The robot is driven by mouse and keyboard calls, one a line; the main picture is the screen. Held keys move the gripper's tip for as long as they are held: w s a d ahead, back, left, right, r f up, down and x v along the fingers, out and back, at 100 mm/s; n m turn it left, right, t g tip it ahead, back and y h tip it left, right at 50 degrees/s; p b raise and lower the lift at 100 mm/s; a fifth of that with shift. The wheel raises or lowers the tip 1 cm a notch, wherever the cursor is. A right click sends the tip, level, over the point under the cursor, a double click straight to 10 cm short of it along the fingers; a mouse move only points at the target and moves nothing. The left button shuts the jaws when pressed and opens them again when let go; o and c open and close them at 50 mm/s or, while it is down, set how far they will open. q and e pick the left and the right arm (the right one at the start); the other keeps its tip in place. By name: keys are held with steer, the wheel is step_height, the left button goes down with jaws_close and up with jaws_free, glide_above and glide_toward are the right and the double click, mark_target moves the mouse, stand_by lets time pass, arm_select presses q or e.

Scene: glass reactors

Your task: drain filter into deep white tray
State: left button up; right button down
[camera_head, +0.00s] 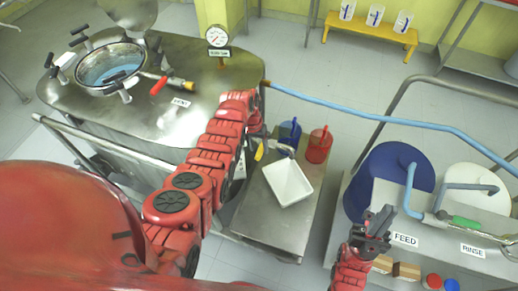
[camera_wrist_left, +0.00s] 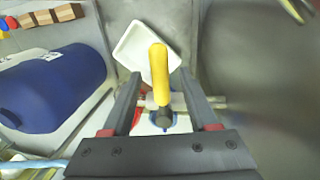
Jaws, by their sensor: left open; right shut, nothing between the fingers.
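The deep white tray (camera_head: 288,183) sits empty on a low steel cart. It also shows in the left wrist view (camera_wrist_left: 133,47), beyond a yellow handle (camera_wrist_left: 159,72). The same yellow handle (camera_head: 259,152) shows small beside the steel vessel (camera_head: 185,75), which has an open round port. I cannot tell for sure that this vessel is the filter. My left gripper (camera_head: 266,143) is open, with its fingers on either side of the yellow handle in the wrist view; contact is not visible. My right gripper (camera_head: 376,222) is shut and empty, left of the FEED label.
A blue jug (camera_head: 290,131) and a red jug (camera_head: 319,145) stand behind the tray on the cart (camera_head: 275,232). A blue hose (camera_head: 370,117) runs across the back. A blue drum (camera_head: 393,172) and a steel bench with FEED and RINSE labels are at the right.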

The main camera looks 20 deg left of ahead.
arm_select(q)
steer(key=shift+s+d+f, duration=0.15)
steer(key=shift+f, duration=0.6)
steer(key=shift+c, duration=0.2)
jaws_close()
stand_by(0.9)
